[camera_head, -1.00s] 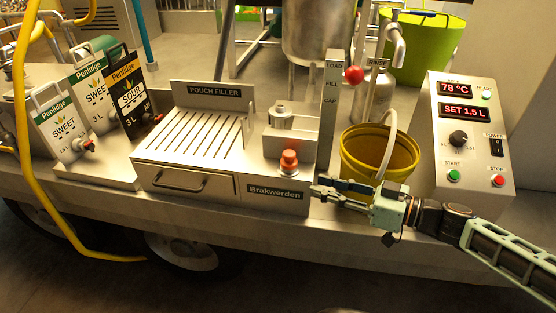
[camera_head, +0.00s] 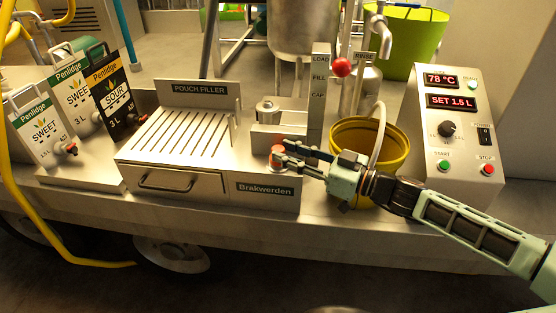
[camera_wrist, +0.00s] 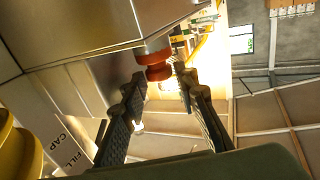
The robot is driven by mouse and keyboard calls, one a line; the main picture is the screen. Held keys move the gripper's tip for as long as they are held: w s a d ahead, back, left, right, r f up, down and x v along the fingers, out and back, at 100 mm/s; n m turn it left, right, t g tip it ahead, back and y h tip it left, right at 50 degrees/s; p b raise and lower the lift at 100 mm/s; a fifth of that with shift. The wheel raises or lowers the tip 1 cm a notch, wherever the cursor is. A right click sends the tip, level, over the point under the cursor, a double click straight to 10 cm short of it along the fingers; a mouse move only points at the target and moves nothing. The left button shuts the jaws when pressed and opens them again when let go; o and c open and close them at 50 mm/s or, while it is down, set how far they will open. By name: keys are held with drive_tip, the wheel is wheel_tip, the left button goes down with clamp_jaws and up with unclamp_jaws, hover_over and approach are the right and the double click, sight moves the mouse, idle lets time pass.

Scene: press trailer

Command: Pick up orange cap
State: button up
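The orange cap (camera_head: 277,157) stands on the front ledge of the pouch filler, just above the Brakwerden label. In the wrist view the cap (camera_wrist: 155,64) shows between the tips of my two fingers, with a narrower waist between two wider parts. My gripper (camera_head: 280,154) comes in from the right, its fingertips at the cap and partly covering it. In the wrist view my gripper (camera_wrist: 160,82) has its fingers apart, one on each side of the cap. I cannot tell whether either finger touches it.
The pouch filler (camera_head: 199,88) stands behind and left. A post with a red knob (camera_head: 341,67) rises behind my gripper. A yellow bucket (camera_head: 385,128) with a hose is close to my wrist. A control panel (camera_head: 463,135) is at right; pouches (camera_head: 42,132) stand at left.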

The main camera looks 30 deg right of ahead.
drive_tip(key=shift+w+a, duration=0.4)
drive_tip(key=shift+w, duration=0.2)
drive_tip(key=shift+c, duration=0.5)
clamp_jaws()
